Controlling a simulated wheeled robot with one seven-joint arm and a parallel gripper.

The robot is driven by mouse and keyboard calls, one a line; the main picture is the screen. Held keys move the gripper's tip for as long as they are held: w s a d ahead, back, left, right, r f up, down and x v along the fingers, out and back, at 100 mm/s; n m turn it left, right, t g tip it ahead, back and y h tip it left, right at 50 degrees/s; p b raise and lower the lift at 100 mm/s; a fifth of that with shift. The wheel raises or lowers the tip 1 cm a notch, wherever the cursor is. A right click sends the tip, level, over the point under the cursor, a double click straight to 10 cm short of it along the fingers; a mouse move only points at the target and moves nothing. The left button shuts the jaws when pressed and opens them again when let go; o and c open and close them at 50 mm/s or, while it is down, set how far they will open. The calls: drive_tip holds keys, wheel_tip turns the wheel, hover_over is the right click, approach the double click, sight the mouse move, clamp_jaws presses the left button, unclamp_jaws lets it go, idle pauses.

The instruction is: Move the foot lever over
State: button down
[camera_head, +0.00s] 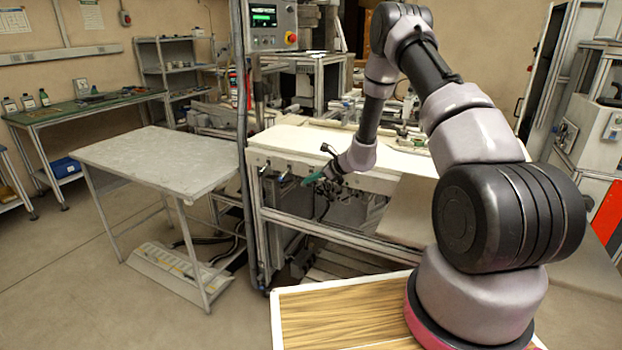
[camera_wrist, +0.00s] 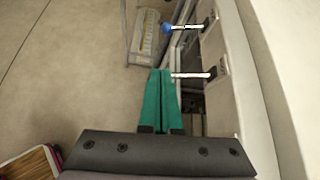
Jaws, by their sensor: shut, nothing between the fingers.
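My gripper (camera_head: 313,178) has green fingers and is at the front edge of the white-topped machine bench. In the wrist view its two fingers (camera_wrist: 160,72) lie together, with nothing between them. A thin pale rod lever (camera_wrist: 190,75) sticks out from the bench front, its left end beside the fingertips; I cannot tell whether they touch. A second lever with a blue knob (camera_wrist: 168,28) stands farther along the same front. I cannot tell which is the foot lever. In the head view the levers are small and partly hidden by my arm.
The white-topped machine bench (camera_head: 290,140) runs beside my arm. A light grey table (camera_head: 160,155) stands to the left, with a pale slotted panel (camera_head: 172,268) on the floor below it. A dark upright post (camera_head: 242,130) stands between them. The floor at left is clear.

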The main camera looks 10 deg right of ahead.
drive_tip(key=shift+r, duration=0.8)
drive_tip(key=shift+d, duration=0.1)
